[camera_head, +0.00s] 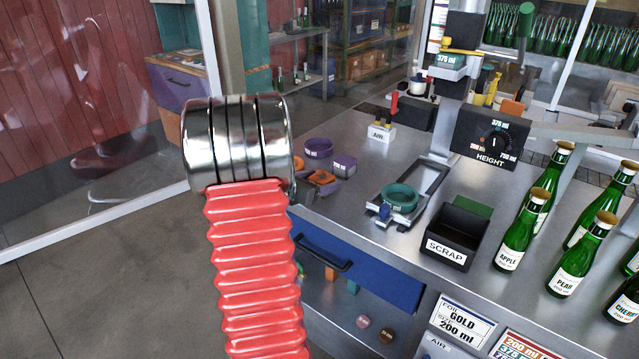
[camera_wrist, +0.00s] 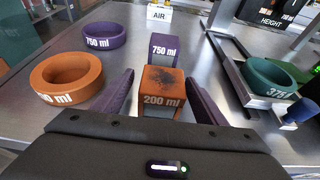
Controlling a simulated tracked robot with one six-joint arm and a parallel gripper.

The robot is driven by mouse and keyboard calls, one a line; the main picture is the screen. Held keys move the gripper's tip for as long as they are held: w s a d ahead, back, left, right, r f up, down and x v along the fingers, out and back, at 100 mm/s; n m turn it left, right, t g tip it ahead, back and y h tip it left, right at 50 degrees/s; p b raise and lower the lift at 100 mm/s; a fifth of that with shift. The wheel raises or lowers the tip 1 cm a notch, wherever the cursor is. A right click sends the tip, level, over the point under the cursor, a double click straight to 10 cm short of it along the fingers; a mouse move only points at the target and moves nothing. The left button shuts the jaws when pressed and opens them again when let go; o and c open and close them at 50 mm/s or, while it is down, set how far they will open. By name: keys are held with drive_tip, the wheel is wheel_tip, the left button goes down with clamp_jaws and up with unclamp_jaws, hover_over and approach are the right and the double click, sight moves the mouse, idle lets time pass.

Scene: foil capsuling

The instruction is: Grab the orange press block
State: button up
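The orange press block (camera_wrist: 168,105), marked 200 ml and dark and worn on top, stands on the steel bench in the wrist view. It also shows small in the head view (camera_head: 322,177), just right of my arm. My gripper (camera_wrist: 160,84) is open, with one purple finger on each side of the block. A gap shows between the left finger and the block; the right finger is close to it, and I cannot tell whether they touch. My red ribbed arm hides part of the gripper in the head view.
A purple 750 ml block (camera_wrist: 163,50) stands just behind the orange one. An orange ring (camera_wrist: 67,78) and a purple ring (camera_wrist: 104,35) lie left. A teal ring (camera_head: 398,198) sits on a metal fixture at right. A scrap bin (camera_head: 453,235) and green bottles (camera_head: 522,235) stand farther right.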

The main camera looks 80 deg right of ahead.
sight(321, 177)
drive_tip(key=c, duration=1.1)
wheel_tip(321, 177, up, 10)
drive_tip(key=shift+r, duration=0.1)
idle(0.6)
